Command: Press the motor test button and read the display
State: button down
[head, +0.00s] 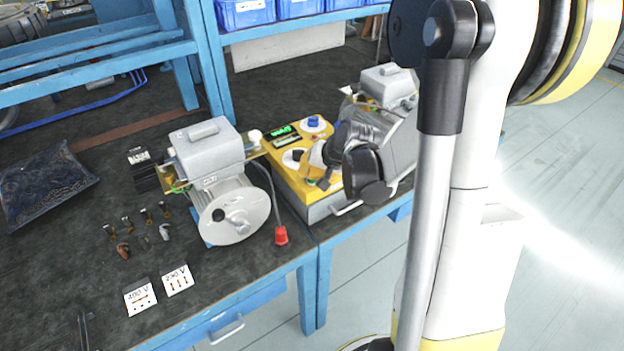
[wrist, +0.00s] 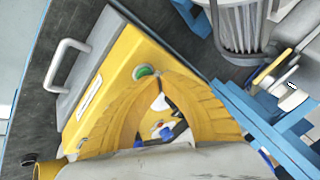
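The yellow-topped test box (head: 273,168) stands on the bench in the head view. Its small display (head: 281,131) glows green at the far left; I cannot read its characters. My gripper (head: 322,184) is low over the near part of the panel. In the wrist view, its yellow fingers (wrist: 157,76) curve together with their tips meeting, and hold nothing I can see. A round green button (wrist: 146,71) on the test box (wrist: 113,69) lies right at the fingertips; I cannot tell whether they touch it.
Another motor (head: 387,86) stands behind my gripper. Voltage cards (head: 140,297), small connectors and a dark bag (head: 45,185) lie on the left bench.

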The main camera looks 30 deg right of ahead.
jog(key=shift+r+p, duration=0.6)
jog(key=shift+r, duration=0.2)
notch_tip(320, 180, up, 5)
jog(key=p, duration=0.4)
jog(key=shift+r, duration=0.1)
dwell(0.8)
jog(key=s+a+r+n, duration=0.3)
jog(key=s+a+r, duration=0.2)
jog(key=s+a, duration=0.2)
jog(key=s+a+r+n+h+b, duration=0.1)
jog(key=s+a+r+n, duration=0.3)
jog(key=s+a, duration=0.4)
jog(key=s+r, duration=0.1)
jog(key=s, duration=0.3)
jog(key=shift+r, duration=0.35)
